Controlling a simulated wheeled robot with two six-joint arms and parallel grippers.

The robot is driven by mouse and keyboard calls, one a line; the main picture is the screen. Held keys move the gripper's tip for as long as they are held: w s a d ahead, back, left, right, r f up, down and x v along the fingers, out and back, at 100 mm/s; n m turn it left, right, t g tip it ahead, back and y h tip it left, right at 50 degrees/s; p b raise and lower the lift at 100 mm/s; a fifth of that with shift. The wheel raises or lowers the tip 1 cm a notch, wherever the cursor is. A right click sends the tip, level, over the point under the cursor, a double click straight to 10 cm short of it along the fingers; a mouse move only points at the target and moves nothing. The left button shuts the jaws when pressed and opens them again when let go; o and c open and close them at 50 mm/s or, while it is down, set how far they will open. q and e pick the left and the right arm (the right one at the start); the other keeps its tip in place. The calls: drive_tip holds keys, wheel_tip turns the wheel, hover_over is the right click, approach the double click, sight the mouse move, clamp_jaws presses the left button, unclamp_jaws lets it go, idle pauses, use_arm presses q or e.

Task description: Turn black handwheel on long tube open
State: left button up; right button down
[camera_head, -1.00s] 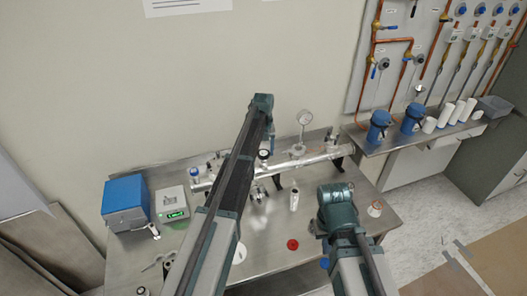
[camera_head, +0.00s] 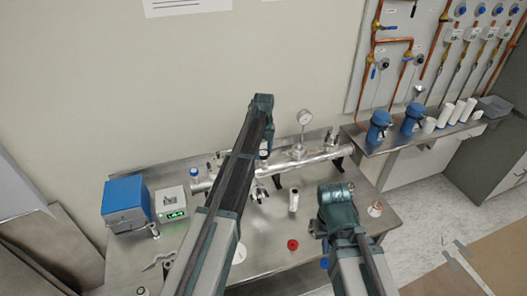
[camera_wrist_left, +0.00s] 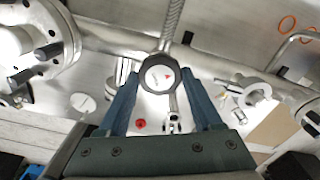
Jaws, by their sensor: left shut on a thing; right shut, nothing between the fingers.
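The black handwheel (camera_wrist_left: 160,73) has a white cap with a small red mark. In the left wrist view it sits at the end of a branch on the long tube (camera_wrist_left: 118,40). My left gripper (camera_wrist_left: 160,82) has its two blue fingers on either side of the handwheel, shut on it. In the head view the long silver tube (camera_head: 318,157) lies along the back of the bench. My left arm covers the left gripper and most of the handwheel there. My right arm shows at the lower right, but its gripper is hidden.
A round gauge (camera_head: 305,118) stands up behind the tube. A blue box (camera_head: 125,203) and a white unit with a green display (camera_head: 170,203) stand at the left. A white cylinder (camera_head: 294,200) and a red disc (camera_head: 293,244) are on the bench (camera_head: 262,262).

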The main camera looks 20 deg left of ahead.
use_arm(q)
drive_tip(key=n, duration=0.6)
drive_tip(key=shift+n, duration=0.3)
drive_tip(key=n, duration=1)
drive_tip(key=shift+n, duration=0.4)
drive_tip(key=n, duration=1.2)
drive_tip(key=shift+a+n, duration=0.1)
drive_tip(key=shift+n, duration=0.3)
drive_tip(key=n, duration=1.1)
drive_tip(key=shift+n, duration=0.3)
drive_tip(key=n, duration=0.5)
drive_tip(key=shift+n, duration=0.3)
